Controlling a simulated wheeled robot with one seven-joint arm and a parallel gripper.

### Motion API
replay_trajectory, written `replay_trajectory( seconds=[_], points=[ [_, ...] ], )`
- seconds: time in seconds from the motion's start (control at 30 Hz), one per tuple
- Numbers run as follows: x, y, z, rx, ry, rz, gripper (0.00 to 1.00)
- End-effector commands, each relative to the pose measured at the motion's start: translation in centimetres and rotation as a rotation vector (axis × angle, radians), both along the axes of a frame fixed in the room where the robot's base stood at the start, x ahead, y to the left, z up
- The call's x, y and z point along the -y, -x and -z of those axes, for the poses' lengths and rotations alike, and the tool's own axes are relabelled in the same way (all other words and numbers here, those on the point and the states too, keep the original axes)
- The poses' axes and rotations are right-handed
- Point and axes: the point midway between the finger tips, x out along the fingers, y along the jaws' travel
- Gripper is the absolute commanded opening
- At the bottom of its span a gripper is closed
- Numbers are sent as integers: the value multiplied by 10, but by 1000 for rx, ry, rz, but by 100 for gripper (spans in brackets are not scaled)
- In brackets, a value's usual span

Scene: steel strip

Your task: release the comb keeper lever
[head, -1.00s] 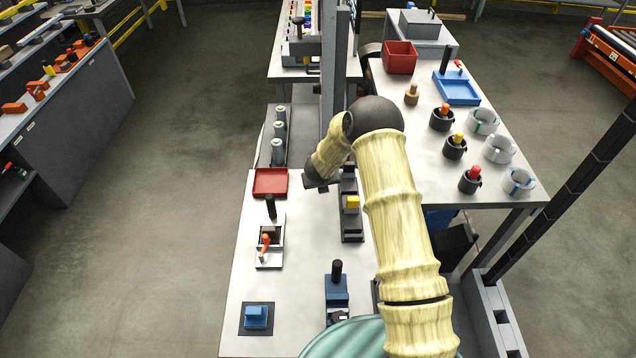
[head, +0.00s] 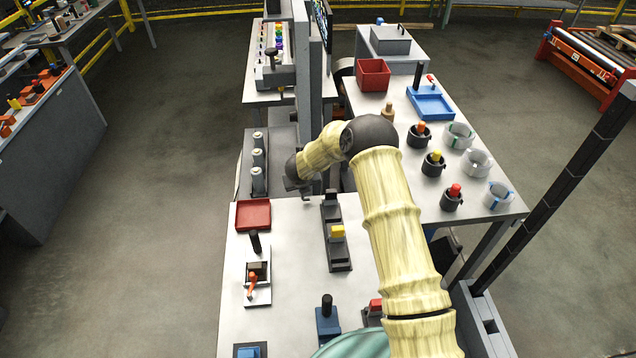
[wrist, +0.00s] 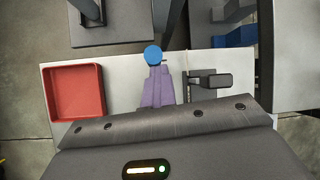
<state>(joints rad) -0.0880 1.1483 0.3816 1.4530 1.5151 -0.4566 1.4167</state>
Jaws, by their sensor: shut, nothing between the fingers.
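A round blue knob (wrist: 152,54) shows in the wrist view, right at the tips of my gripper's purple fingers (wrist: 157,86). It may be the keeper lever's knob; its arm is not clearly seen, and I cannot tell whether the fingers touch it. The fingers are together, with nothing between them. In the head view my gripper (head: 305,196) is small and dark, at the far end of the white table near the grey column (head: 310,75). The blue knob cannot be made out there.
A red tray (head: 253,214) lies left of my gripper. A dark fixture with a yellow block (head: 338,231) stands to the right and nearer; its black handle (wrist: 210,80) shows in the wrist view. The white table (head: 295,240) is clear in the middle.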

Motion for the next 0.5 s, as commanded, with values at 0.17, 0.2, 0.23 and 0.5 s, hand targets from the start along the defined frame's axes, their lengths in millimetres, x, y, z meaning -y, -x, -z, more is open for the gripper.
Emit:
replay_trajectory(
  seconds=[0.17, 0.2, 0.23, 0.5],
  points=[
    [-11, -12, -10, 20, -4, -18, 0],
    [-12, -14, -11, 22, -5, -18, 0],
    [-13, -14, -11, 23, -5, -19, 0],
    [-15, -18, -13, 26, -6, -25, 0]
  ],
)
